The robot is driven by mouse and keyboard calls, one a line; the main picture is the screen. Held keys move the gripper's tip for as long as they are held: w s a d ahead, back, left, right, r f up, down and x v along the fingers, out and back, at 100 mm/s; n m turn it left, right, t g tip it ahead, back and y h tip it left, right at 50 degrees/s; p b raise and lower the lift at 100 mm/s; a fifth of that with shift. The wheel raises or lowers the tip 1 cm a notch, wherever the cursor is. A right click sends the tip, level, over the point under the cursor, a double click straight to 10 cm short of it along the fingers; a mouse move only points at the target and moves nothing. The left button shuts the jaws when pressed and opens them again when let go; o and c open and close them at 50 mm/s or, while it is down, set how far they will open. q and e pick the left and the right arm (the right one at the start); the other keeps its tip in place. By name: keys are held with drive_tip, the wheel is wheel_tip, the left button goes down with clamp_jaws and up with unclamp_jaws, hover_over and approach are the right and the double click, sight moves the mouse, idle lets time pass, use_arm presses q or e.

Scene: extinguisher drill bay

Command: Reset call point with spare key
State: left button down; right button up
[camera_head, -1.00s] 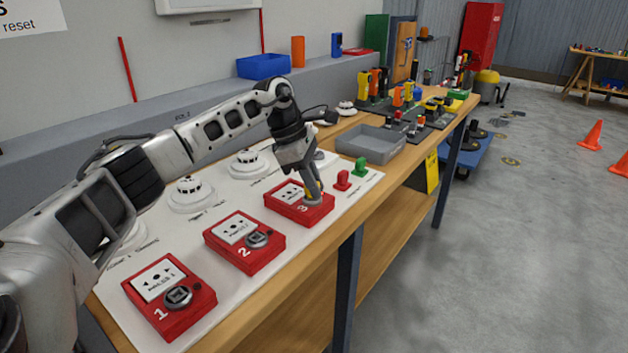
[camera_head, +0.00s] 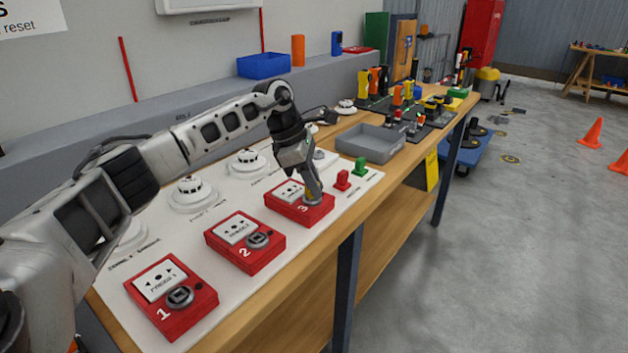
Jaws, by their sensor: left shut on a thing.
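Three red call points lie in a row on the white board: number 1 (camera_head: 170,297), number 2 (camera_head: 245,242) and number 3 (camera_head: 290,203). Numbers 1 and 2 show a round grey key switch at the lower right. My left gripper (camera_head: 313,196) reaches down over the right part of number 3 and hides its switch. It is shut on a small key, mostly hidden by the fingers. My right gripper is out of view.
Several white detectors (camera_head: 192,194) sit on the board behind the call points. A grey tray (camera_head: 370,143) stands beyond the keys, with a crowded dark tool mat (camera_head: 410,115) farther along the bench. The bench's front edge runs close to the call points.

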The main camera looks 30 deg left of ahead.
use_arm(q)
drive_tip(key=shift+a, duration=0.1)
drive_tip(key=shift+n+t+p, duration=0.35)
drive_tip(key=shift+n+t, duration=0.05)
drive_tip(key=shift+n, duration=0.9)
drive_tip(key=shift+n+y+p, duration=0.3)
drive_tip(key=shift+n+y, duration=0.1)
drive_tip(key=shift+n, duration=0.2)
drive_tip(key=shift+n+t, duration=0.4)
drive_tip(key=shift+n, duration=0.1)
drive_tip(key=shift+a+n+y+p, duration=0.1)
drive_tip(key=shift+n+y+p, duration=0.2)
drive_tip(key=shift+n+p, duration=0.15)
drive_tip(key=shift+n+y, duration=0.3)
drive_tip(key=shift+n, duration=0.45)
